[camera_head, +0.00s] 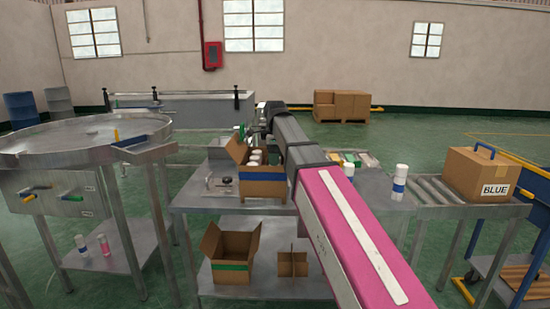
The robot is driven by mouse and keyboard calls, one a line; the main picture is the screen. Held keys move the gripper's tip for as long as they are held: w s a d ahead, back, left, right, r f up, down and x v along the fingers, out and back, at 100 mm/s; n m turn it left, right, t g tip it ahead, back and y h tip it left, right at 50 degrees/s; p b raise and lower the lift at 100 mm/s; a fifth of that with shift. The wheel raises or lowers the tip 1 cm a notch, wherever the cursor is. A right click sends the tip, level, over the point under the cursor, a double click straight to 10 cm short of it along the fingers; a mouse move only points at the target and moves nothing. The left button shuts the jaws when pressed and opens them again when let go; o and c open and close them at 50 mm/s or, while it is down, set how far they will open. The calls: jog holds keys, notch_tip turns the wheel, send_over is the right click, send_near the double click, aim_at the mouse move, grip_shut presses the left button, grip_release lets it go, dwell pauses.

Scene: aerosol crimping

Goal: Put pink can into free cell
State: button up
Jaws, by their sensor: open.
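A white can with a pink band (104,245) stands upright on the lower shelf of the round steel table at the left. An open cardboard box with a blue band (262,188) stands on the middle steel table and holds several white cans (255,158). Its cells are mostly hidden by its walls and my arm, so I cannot tell which is free. My arm reaches from the lower right across the table. My gripper (262,114) is small and partly hidden at the arm's far end, near the box's back. It is open, and I see nothing held in it.
A blue-banded can (81,246) stands beside the pink one. Another blue-banded can (399,182) stands near the roller conveyor (432,190), which carries a closed box labelled BLUE (483,175). An open green-banded box (230,252) and a cardboard divider (292,263) sit on the lower shelf.

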notch_tip(320, 180, up, 11)
jog(key=shift+f, duration=0.15)
dwell(0.4)
